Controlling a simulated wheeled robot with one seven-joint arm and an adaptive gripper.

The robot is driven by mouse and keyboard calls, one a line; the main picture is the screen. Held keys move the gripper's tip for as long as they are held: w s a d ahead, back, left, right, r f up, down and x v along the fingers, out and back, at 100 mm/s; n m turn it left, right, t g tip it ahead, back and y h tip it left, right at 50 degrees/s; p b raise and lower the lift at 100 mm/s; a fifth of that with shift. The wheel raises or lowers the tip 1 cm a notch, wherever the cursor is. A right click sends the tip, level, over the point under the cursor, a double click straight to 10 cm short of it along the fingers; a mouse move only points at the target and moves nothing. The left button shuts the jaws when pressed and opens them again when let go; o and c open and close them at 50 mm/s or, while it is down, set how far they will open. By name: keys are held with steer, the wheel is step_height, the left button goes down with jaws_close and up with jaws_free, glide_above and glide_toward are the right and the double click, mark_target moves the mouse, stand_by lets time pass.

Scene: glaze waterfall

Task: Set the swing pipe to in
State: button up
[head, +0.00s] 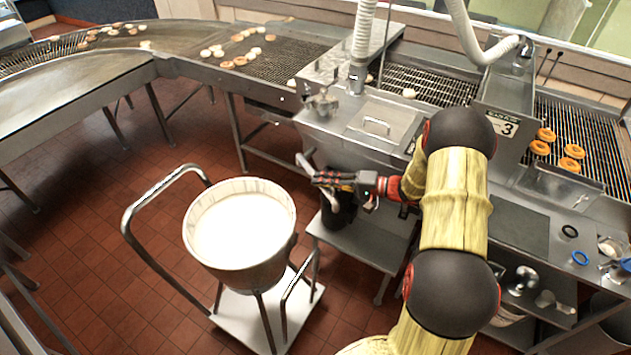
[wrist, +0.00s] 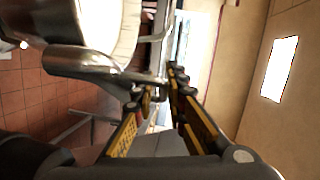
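The swing pipe (wrist: 92,67) is a bent bare-metal tube at the left of the wrist view, with a thin bar running from its end towards my fingertips. In the head view a grey metal pipe end (head: 304,161) shows just left of my gripper (head: 318,178), low at the front of the metal machine. My gripper also shows in the wrist view (wrist: 162,85), its yellow and black fingers with a visible gap between them. The bar's end lies close to the tips; whether it touches them I cannot tell. A marking for "in" is not visible.
A white-filled tub (head: 240,269) on a wheeled cart stands left of my gripper. A dark bucket (head: 338,216) is below my gripper, by a metal shelf (head: 372,248). Wire conveyors (head: 285,60) with doughnuts run behind. Red tiled floor (head: 90,255) is free at left.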

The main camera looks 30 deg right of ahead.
steer(key=v, duration=0.9)
steer(key=shift+s+d, duration=0.15)
steer(key=shift+d, duration=0.05)
